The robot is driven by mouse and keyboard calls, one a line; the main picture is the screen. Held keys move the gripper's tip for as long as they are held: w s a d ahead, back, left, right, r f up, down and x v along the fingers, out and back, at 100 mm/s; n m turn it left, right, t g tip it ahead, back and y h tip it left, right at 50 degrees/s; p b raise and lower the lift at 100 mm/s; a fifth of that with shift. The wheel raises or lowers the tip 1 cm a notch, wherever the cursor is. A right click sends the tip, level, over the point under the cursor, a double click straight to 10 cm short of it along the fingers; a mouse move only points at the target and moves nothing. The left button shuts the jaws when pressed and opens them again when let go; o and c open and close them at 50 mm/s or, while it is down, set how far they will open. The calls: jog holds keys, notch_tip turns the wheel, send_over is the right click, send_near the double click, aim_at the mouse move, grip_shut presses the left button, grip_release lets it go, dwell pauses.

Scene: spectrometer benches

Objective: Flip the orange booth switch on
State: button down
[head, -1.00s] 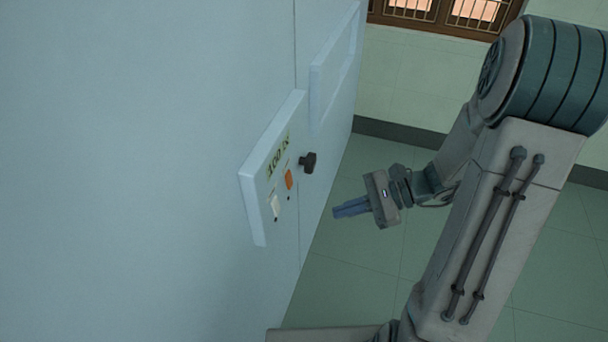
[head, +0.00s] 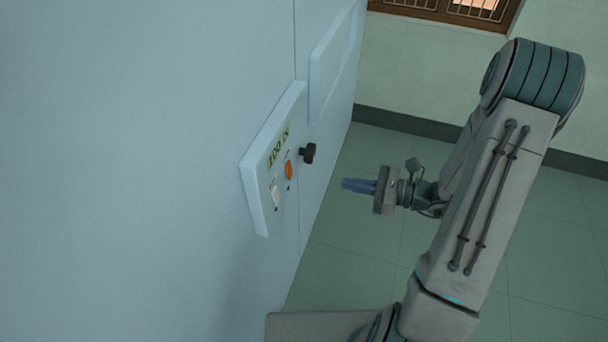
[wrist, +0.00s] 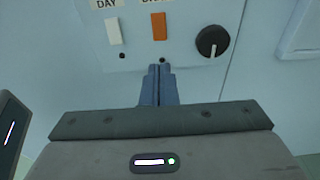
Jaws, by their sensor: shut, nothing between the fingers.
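The orange switch (head: 289,170) is on a pale panel (head: 254,200) on the side of the booth wall. In the wrist view the orange switch (wrist: 159,26) sits just above and beyond the fingertips. My gripper (head: 345,184) is shut and empty, pointing left at the panel, with a gap between it and the panel in the head view. In the wrist view my gripper (wrist: 161,70) shows its two blue fingers together, lined up below the orange switch. Whether the switch is on or off I cannot tell.
A white switch (wrist: 113,29) is left of the orange one, under a label reading DAY. A black knob (wrist: 212,41) is to its right; it also stands out in the head view (head: 308,153). Open green floor (head: 350,245) lies below my gripper.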

aim_at(291, 174)
jog(key=p+x, duration=0.3)
jog(key=x, duration=0.9)
jog(key=shift+a+r, duration=0.1)
jog(key=shift+w+a, duration=0.1)
jog(key=shift+a, duration=0.2)
jog(key=shift+a+f+y+b, duration=0.15)
jog(key=shift+f+y+b, duration=0.15)
jog(key=shift+f+b, duration=0.35)
jog(key=shift+w+r, duration=0.1)
jog(key=shift+r, duration=0.35)
jog(key=f+b+v, duration=0.3)
jog(key=v, duration=1)
jog(key=shift+s+d+f, duration=0.15)
jog(key=shift+s+d, duration=0.1)
jog(key=shift+d, duration=0.1)
